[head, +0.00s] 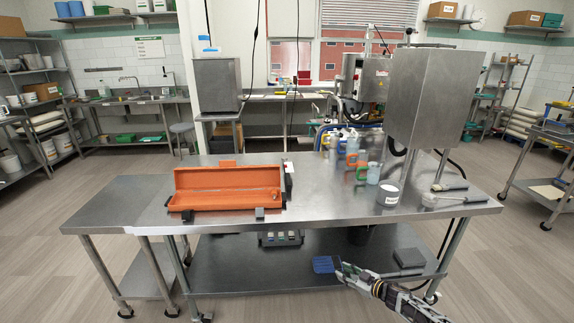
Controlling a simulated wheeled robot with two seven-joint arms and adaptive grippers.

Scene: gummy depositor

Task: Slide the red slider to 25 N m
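I cannot make out a red slider or a 25 N m scale in the head view; they are hidden or too small to tell. An orange open case (225,200) lies on the left part of the steel table, its lid raised at the back. Two grey long-handled tools (455,200) lie near the table's right end; no scale is readable on them. My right gripper (338,268) is low in front of the table, apart from the case and the tools. My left gripper is out of view.
The steel table (330,205) has free room between the case and a white jar (388,194). Small bottles (362,170) with orange and green parts stand behind the jar. A large steel box (428,95) stands on posts at the right. A lower shelf (260,270) holds a few items.

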